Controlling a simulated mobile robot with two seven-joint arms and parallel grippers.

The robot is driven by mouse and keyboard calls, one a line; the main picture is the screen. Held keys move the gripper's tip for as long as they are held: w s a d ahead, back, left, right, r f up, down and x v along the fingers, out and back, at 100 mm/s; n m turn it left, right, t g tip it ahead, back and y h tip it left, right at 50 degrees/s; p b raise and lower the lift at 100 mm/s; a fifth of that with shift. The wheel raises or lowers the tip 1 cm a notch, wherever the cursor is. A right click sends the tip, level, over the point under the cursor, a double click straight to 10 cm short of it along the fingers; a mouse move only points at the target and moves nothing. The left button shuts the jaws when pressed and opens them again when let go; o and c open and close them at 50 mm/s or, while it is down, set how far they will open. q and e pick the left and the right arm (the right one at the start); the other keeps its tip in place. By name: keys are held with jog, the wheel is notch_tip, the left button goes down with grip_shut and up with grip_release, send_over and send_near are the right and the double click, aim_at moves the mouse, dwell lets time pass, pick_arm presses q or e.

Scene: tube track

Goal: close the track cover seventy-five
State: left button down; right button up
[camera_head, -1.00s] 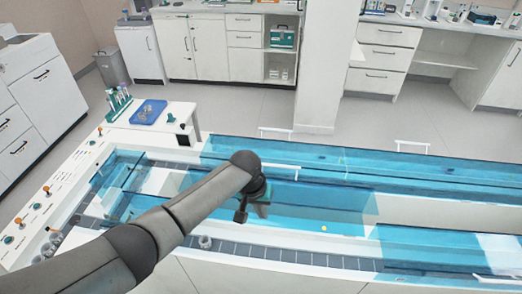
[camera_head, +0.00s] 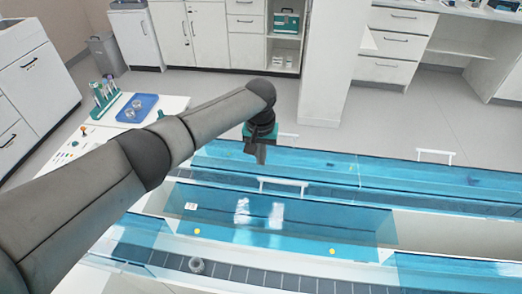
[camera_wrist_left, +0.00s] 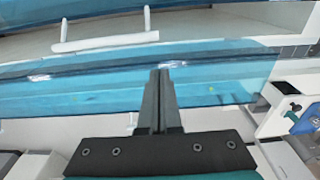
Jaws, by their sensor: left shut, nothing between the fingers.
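A clear blue track cover (camera_head: 270,215) spans the middle of the head view, with a small white label too small to read and yellow dots. It looks tilted up behind the dark conveyor track (camera_head: 235,275); its exact angle is hard to tell. A white bar handle (camera_head: 283,183) stands at its back edge. My left gripper (camera_head: 262,152) is above and behind this handle, apart from it. In the left wrist view its fingers (camera_wrist_left: 160,88) are shut and empty, in front of a blue panel (camera_wrist_left: 215,85). A white handle (camera_wrist_left: 105,42) lies beyond them. My right gripper is not in view.
More blue covers (camera_head: 430,185) run along the back, with another white handle (camera_head: 435,153). A blue tray (camera_head: 137,107) and a tube rack (camera_head: 104,97) stand on the white table at left. A small round part (camera_head: 196,265) sits on the track.

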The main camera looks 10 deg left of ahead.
pick_arm(q)
notch_tip(320, 180, down, 5)
jog(key=b, duration=0.2)
jog(key=shift+s+r+p, duration=1.25)
jog(key=shift+s+p, duration=0.1)
jog(key=shift+p, duration=0.5)
